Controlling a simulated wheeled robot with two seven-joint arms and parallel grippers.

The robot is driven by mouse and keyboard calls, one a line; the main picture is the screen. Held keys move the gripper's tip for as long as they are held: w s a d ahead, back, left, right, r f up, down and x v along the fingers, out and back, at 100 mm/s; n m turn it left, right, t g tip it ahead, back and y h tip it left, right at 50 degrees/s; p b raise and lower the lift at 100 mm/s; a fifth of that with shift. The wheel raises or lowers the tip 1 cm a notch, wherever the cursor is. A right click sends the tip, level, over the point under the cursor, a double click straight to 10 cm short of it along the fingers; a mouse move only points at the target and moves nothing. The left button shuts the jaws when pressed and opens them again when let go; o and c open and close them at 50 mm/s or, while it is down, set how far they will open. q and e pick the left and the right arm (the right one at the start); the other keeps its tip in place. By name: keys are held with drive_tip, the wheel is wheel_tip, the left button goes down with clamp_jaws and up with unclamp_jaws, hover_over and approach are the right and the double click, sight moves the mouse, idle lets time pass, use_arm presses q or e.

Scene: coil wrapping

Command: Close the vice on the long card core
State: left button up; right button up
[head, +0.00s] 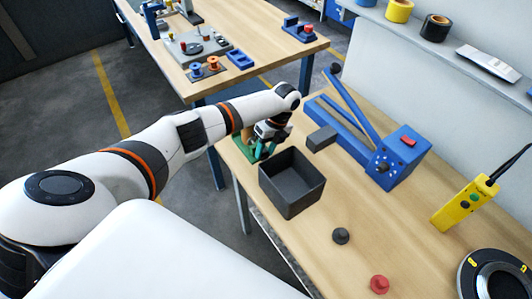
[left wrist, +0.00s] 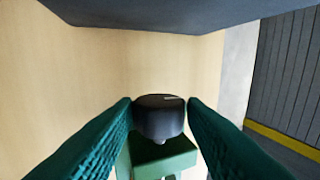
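A green block-like fixture, seemingly the vice (head: 246,146), stands at the left edge of the bench behind a dark bin. It is partly hidden by my left arm and gripper. My left gripper (head: 264,149) is over it, pointing down. In the left wrist view, the two green fingers (left wrist: 160,108) stand on either side of a black round knob (left wrist: 160,118) above a green part of the vice (left wrist: 162,157). The gaps between fingers and knob are too thin to tell touching from apart. I cannot make out a long card core. My right gripper is not in view.
The dark open bin (head: 290,184) stands close in front of my left gripper. A blue lever device (head: 395,160) is to its right. A yellow handset (head: 463,203), dark knob (head: 341,236) and red knob (head: 379,284) stand nearer.

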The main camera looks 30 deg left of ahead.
use_arm(q)
drive_tip(key=shift+o, duration=0.4)
drive_tip(key=shift+r+p, duration=0.2)
drive_tip(key=shift+p, duration=0.1)
drive_tip(key=t+p, duration=0.1)
drive_tip(key=p, duration=0.2)
drive_tip(key=t+p, duration=0.1)
drive_tip(key=shift+s+a+r+t+h+p, duration=0.2)
drive_tip(key=shift+s+r+t+h+p, duration=0.1)
drive_tip(key=shift+s+h, duration=0.1)
drive_tip(key=shift+f+t+h, duration=0.25)
drive_tip(key=shift+t+h, duration=0.05)
drive_tip(key=shift+t, duration=0.2)
drive_tip(key=shift+f, duration=0.1)
drive_tip(key=shift+w, duration=0.1)
